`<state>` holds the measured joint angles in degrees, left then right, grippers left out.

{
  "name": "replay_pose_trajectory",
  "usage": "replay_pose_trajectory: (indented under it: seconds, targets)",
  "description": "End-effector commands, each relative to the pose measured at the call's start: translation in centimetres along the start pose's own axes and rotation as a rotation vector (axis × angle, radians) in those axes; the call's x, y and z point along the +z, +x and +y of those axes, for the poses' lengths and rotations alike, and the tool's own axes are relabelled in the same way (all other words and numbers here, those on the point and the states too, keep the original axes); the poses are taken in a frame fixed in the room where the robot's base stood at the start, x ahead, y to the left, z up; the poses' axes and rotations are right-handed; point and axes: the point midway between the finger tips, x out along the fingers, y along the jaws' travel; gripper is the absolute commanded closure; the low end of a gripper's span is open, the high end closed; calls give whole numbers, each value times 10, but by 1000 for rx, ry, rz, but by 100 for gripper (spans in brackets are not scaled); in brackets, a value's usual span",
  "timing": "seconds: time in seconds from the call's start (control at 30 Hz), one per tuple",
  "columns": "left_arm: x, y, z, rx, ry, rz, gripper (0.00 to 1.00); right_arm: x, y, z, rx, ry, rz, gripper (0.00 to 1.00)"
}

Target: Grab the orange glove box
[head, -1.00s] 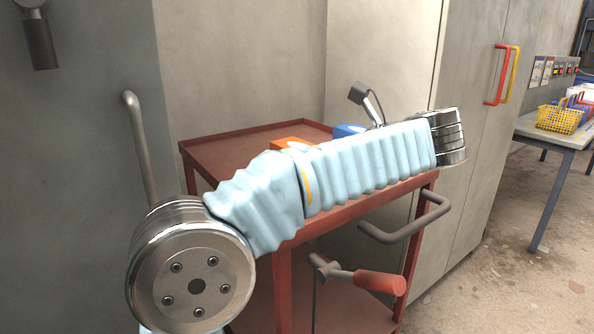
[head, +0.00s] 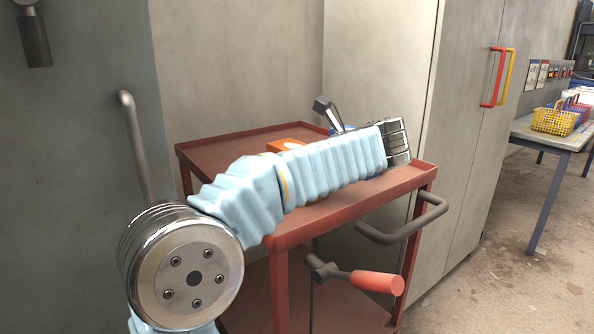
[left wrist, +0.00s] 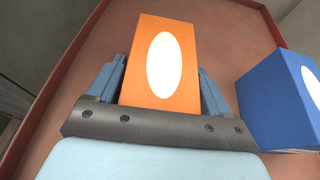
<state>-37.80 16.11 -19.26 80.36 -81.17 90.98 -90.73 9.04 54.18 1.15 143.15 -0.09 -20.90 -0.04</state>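The orange glove box (left wrist: 165,60), with a white oval on its face, stands on the red cart top in the left wrist view. In the head view its top (head: 287,145) shows just behind my left arm. My left gripper (left wrist: 162,68) is open around the box, one blue finger on each side. A narrow gap shows at the left finger; contact at the right finger is unclear. In the head view my left arm hides the gripper and most of the box. My right gripper is not in view.
A blue box (left wrist: 280,98) stands close to the right of my left gripper. The red cart (head: 225,150) has raised rims and a grey side handle (head: 405,228). Grey cabinets (head: 375,75) rise behind it. A table with a yellow basket (head: 552,121) stands far right.

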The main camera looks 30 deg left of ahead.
Motion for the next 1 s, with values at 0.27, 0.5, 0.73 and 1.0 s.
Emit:
replay_pose_trajectory:
  seconds: [0.27, 0.5, 0.73, 1.0]
  targets:
    - [0, 0, 0, 0, 0, 0, 64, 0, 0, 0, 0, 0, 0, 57]
    - [1, -1, 0, -1, -1, -1, 69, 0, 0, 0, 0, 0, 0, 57]
    - [28, -12, -1, -2, -5, -1, 69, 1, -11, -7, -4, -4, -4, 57]
    - [74, -66, 37, -5, -5, 1, 69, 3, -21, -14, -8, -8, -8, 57]
